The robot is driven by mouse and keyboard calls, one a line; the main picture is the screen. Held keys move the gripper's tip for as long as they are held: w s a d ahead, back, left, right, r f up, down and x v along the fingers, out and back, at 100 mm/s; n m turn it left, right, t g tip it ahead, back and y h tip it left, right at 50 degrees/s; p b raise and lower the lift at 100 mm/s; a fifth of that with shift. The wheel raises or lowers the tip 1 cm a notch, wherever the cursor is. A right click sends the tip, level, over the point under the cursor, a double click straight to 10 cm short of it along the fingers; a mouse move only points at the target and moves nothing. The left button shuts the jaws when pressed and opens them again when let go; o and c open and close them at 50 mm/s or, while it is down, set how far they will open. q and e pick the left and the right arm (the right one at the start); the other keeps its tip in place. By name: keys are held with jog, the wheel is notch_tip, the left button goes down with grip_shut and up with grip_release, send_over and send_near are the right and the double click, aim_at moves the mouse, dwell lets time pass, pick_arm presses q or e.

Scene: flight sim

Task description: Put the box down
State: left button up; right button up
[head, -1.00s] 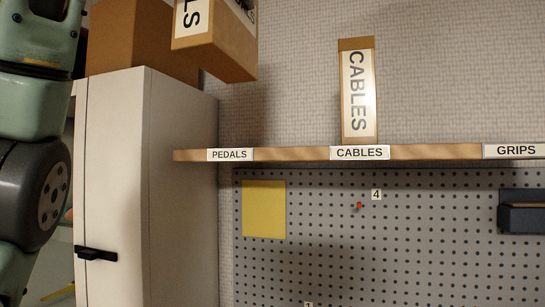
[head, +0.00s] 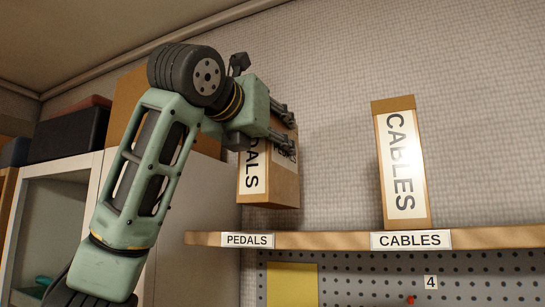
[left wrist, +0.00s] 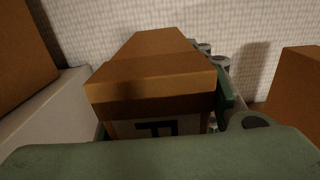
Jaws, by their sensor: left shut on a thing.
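The brown cardboard box (head: 285,186) with white PEDALS labels hangs from my left gripper (head: 284,125) in the head view. Its lower edge is a little above the shelf (head: 320,240), over the PEDALS tag (head: 247,240). I see a gap between box and shelf edge, though the depth is hard to judge. My left gripper is shut on the box near its top. In the left wrist view the box top (left wrist: 155,70) fills the middle, between the fingers. My right gripper is not in view.
A CABLES box (head: 400,165) stands upright on the shelf to the right, above its CABLES tag (head: 411,240). A white cabinet (head: 190,200) with a large brown box (head: 125,100) on top is at left. A pegboard (head: 360,280) is below the shelf.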

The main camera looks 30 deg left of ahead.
aim_at(272, 158)
pick_arm(q)
notch_tip(272, 158, down, 4)
jog(key=shift+r, duration=0.15)
jog(key=shift+f+p, duration=0.2)
jog(key=shift+p, duration=0.1)
jog(key=shift+w+a, duration=0.1)
jog(key=shift+f, duration=0.1)
jog(key=o, duration=1.3)
jog(key=shift+d, duration=0.2)
jog(key=shift+o, duration=1.1)
jog(key=shift+a+f, duration=0.1)
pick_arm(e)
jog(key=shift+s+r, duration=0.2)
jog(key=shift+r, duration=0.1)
